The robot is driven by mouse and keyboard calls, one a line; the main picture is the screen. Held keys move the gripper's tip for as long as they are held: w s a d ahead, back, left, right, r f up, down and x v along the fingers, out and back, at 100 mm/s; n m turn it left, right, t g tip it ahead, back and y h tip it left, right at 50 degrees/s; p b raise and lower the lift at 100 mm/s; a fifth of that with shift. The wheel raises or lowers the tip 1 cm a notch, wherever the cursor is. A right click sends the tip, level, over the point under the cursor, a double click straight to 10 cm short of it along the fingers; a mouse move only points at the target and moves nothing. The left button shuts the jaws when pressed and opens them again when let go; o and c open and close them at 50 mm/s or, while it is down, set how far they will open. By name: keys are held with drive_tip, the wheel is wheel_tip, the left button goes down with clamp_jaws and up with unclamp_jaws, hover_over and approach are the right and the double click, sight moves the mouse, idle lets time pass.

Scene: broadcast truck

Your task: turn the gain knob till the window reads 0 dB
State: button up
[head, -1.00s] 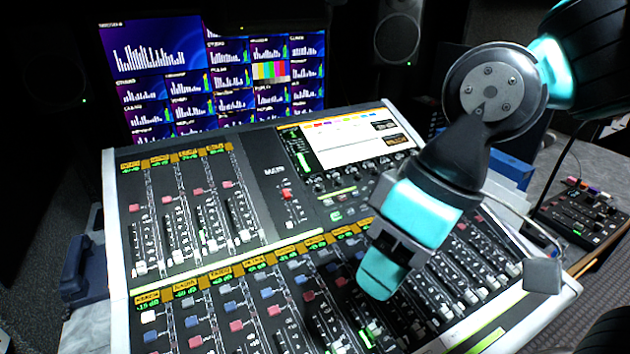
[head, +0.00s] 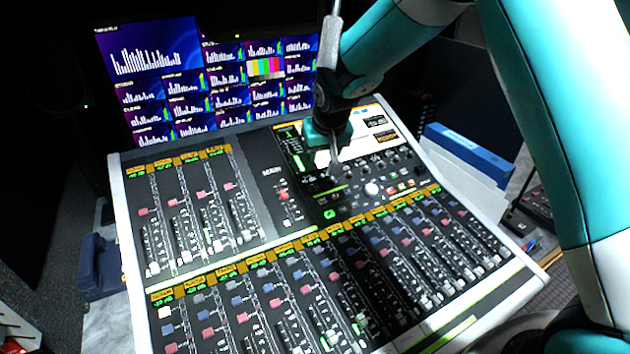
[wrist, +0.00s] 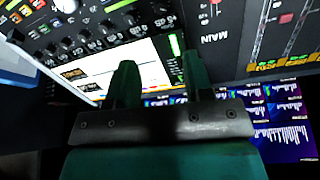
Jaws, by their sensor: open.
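The mixing console (head: 120,220) has a row of small dark knobs below its lit screen (head: 362,148), with a larger pale knob (head: 372,188) beneath; that pale knob also shows in the wrist view (wrist: 65,5). I cannot tell which knob is the gain knob. Small orange-and-green readout windows (head: 228,272) run above the channel strips; their figures are too blurred to read. My gripper (head: 333,160) hangs over the left part of the screen and hides some of it. In the wrist view its two green fingers (wrist: 160,75) are apart, with nothing between them.
Faders and coloured buttons cover the console's lower half. A wall of monitors (head: 155,80) stands behind. A blue box (head: 470,150) lies right of the console, and a blue case (head: 97,265) sits at its left. My arm fills the right side of the head view.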

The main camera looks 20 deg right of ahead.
sight(314, 186)
drive_tip(key=p+x, duration=0.3)
drive_tip(key=x, duration=1.1)
drive_tip(key=shift+a+f, duration=0.1)
drive_tip(key=shift+f, duration=0.15)
clamp_jaws()
